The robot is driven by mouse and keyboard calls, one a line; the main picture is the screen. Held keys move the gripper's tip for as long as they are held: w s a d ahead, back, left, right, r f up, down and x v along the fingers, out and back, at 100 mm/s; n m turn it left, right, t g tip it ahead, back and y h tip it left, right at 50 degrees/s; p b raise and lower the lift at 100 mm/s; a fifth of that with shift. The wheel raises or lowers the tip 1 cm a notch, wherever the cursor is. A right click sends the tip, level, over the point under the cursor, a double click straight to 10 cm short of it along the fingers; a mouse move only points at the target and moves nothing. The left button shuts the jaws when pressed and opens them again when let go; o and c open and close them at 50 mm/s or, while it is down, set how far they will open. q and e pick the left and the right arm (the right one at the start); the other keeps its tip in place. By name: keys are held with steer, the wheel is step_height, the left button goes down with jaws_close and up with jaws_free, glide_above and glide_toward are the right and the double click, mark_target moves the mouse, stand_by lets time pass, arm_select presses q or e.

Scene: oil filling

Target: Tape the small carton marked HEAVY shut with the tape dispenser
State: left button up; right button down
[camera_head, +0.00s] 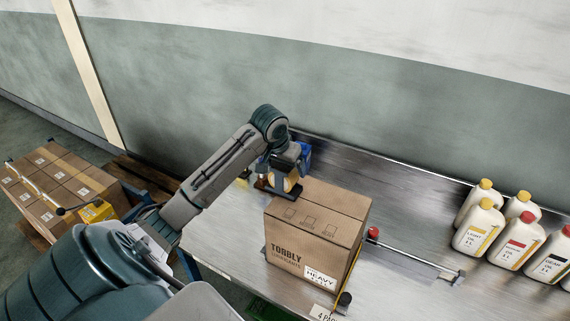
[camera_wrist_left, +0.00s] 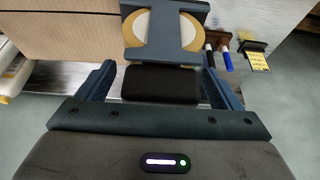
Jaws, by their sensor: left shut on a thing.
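The small brown carton (camera_head: 316,254) marked HEAVY stands upright on the metal bench, its white label (camera_head: 320,277) low on the front. Its top flaps look closed; I cannot tell whether tape lies on the seam. My left gripper (camera_head: 285,176) is shut on the tape dispenser (camera_head: 281,187) at the carton's back left top edge. In the left wrist view the dispenser (camera_wrist_left: 165,33) shows its pale roll, with its dark handle (camera_wrist_left: 161,86) between the fingers (camera_wrist_left: 160,88). The carton (camera_wrist_left: 62,30) lies beyond it. Whether the dispenser touches the carton is unclear. My right gripper is out of view.
Several white oil bottles (camera_head: 478,228) stand at the right of the bench (camera_head: 420,225). A red knob (camera_head: 373,232) and a metal rail (camera_head: 418,262) are right of the carton. Larger cartons (camera_head: 58,187) sit at the far left. Markers (camera_wrist_left: 216,57) show in the wrist view.

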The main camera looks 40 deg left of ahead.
arm_select(q)
steer(key=shift+d, duration=0.1)
steer(key=shift+w+d+f, duration=0.1)
steer(key=shift+d, duration=0.65)
steer(key=shift+w+d, duration=0.3)
steer(key=shift+d, duration=0.65)
steer(key=shift+w+d, duration=0.25)
steer(key=shift+d, duration=0.65)
steer(key=shift+w+d, duration=0.15)
steer(key=shift+d, duration=1.1)
steer(key=shift+w+d, duration=0.3)
steer(key=shift+d, duration=0.6)
steer(key=shift+w+d, duration=0.3)
steer(key=shift+d, duration=0.6)
steer(key=shift+w+d, duration=0.3)
steer(key=shift+d, duration=0.6)
steer(key=shift+w+d, duration=0.15)
steer(key=shift+d, duration=1.3)
steer(key=shift+w+d, duration=0.2)
steer(key=shift+d, duration=0.65)
steer(key=shift+w+d, duration=0.25)
steer(key=shift+d, duration=0.55)
steer(key=shift+w+d, duration=0.2)
steer(key=shift+d, duration=0.65)
steer(key=shift+d, duration=0.1)
